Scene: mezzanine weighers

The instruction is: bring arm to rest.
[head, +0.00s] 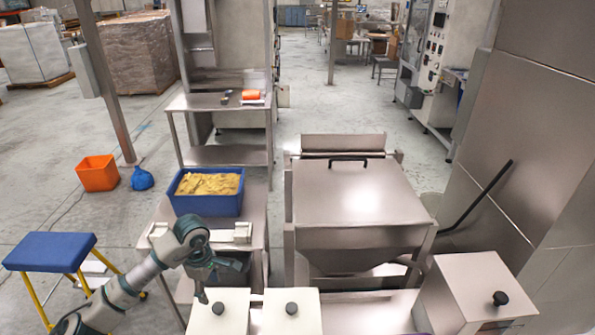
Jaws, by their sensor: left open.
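My left arm (125,288) comes in from the lower left, rises to a bent joint and turns down to the left gripper (222,280). The gripper is open, and I see nothing held in it. It hangs in front of the steel bench, by the back edge of the white lidded boxes; I cannot tell whether it touches them. My right gripper is not in view.
White boxes with black knobs (291,309) stand close below the gripper. A blue bin (207,204) of yellowish material sits behind on the steel bench. A steel hopper (358,192) stands to the right. A blue-topped stool (50,251) is at left.

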